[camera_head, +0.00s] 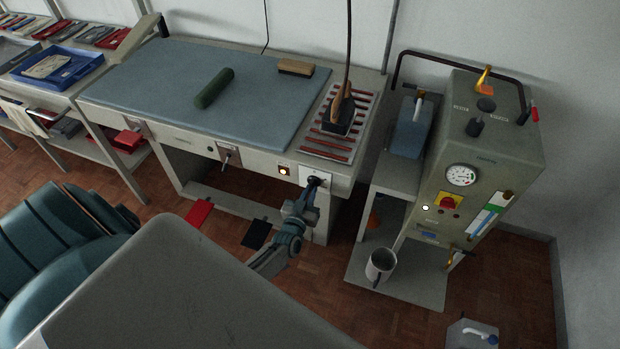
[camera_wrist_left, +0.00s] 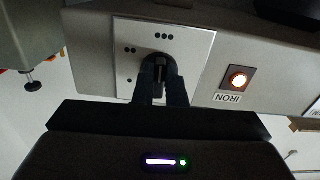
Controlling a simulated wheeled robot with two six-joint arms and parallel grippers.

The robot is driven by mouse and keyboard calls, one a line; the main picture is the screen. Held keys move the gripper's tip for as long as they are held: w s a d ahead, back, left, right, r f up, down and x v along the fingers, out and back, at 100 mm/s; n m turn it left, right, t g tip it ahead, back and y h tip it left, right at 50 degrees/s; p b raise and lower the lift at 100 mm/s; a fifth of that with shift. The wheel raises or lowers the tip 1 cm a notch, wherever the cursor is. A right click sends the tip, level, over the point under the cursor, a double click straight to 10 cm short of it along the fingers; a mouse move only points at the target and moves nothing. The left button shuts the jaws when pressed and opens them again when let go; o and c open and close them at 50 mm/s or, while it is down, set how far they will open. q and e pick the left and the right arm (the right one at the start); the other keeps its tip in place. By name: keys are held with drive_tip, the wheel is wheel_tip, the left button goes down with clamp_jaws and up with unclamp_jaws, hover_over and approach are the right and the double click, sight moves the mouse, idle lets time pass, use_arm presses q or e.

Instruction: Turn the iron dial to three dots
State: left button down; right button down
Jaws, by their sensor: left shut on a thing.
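The iron dial (camera_wrist_left: 158,66) is a dark knob on a pale square plate (camera_wrist_left: 203,45) on the front of the ironing table. In the left wrist view, which is upside down, the plate carries groups of one, two and three dots, the three dots (camera_wrist_left: 163,36) straight above the knob. My left gripper (camera_wrist_left: 161,80) is shut on the knob, its fingers hiding part of it. Where its pointer stands cannot be told. In the head view my left gripper (camera_head: 315,182) is at the plate (camera_head: 318,172). My right gripper is not in view.
A lit iron lamp (camera_wrist_left: 237,78) sits beside the plate. The iron (camera_head: 341,114) stands on a slatted rest (camera_head: 325,147) above. A boiler cabinet (camera_head: 478,150) stands to the right, with a metal pail (camera_head: 380,265) low before it. Red (camera_head: 199,212) and black (camera_head: 257,234) pedals are below.

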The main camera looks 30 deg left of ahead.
use_arm(q)
drive_tip(key=shift+f+m, duration=0.1)
drive_tip(key=shift+m, duration=0.2)
idle(0.4)
drive_tip(key=c, duration=1.5)
unclamp_jaws()
drive_tip(key=b+v, duration=0.1)
drive_tip(key=v, duration=1)
drive_tip(key=shift+a+b, duration=0.1)
drive_tip(key=shift+b, duration=0.25)
